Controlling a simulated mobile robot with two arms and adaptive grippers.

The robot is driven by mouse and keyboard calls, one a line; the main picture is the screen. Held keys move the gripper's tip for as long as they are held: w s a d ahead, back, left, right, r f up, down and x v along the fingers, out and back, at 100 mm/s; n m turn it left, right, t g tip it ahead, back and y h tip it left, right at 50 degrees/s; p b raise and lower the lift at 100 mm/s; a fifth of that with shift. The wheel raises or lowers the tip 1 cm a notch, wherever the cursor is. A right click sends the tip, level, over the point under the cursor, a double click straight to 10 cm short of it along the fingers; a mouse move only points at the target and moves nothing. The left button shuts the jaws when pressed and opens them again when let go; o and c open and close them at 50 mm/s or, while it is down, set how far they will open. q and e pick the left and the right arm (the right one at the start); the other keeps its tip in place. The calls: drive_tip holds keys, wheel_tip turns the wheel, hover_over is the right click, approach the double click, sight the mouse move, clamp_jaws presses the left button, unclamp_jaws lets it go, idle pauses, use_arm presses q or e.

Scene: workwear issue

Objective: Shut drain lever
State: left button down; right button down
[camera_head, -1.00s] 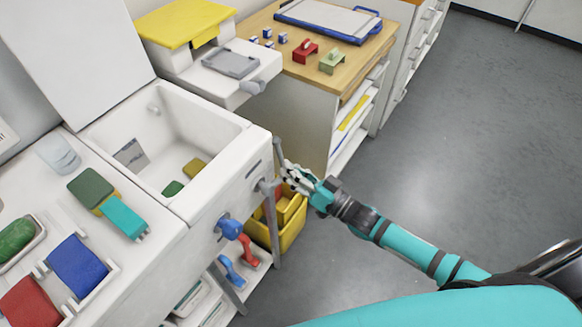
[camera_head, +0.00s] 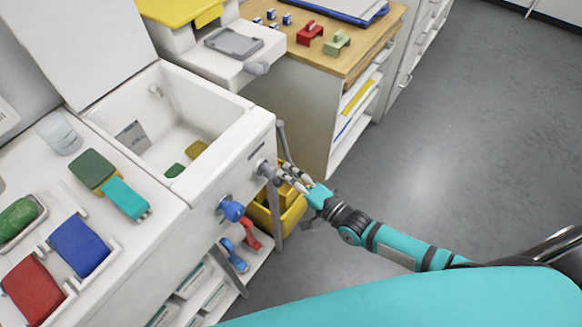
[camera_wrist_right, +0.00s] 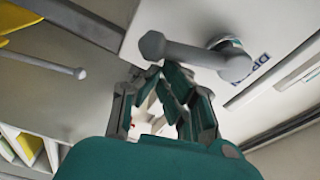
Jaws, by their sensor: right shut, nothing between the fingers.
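The grey drain lever (camera_head: 264,168) is on the white front of the sink unit, under a small dark label. In the right wrist view, the lever (camera_wrist_right: 188,52) runs left from its round pivot to a knobbed end, with the DRAIN lettering (camera_wrist_right: 256,65) beside the pivot. My right gripper (camera_head: 280,177) is shut and empty, right by the lever. In the right wrist view, its fingertips (camera_wrist_right: 158,74) are just below the knobbed end; I cannot tell whether they touch it. My left gripper is in neither view.
A blue knob (camera_head: 232,210) sits on the sink front, left of the lever. A grey rod (camera_head: 283,140) stands beside the sink corner. A yellow bin (camera_head: 262,216) is below my gripper. The floor (camera_head: 450,140) to the right is clear.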

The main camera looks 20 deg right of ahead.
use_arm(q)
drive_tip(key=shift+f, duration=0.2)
use_arm(e)
drive_tip(key=shift+s+a+f+m, duration=0.3)
drive_tip(key=shift+a+m, duration=0.05)
drive_tip(key=shift+m, duration=0.4)
drive_tip(key=shift+s+a+f+m, duration=0.25)
drive_tip(key=shift+a+m, duration=0.05)
drive_tip(key=shift+m, duration=0.45)
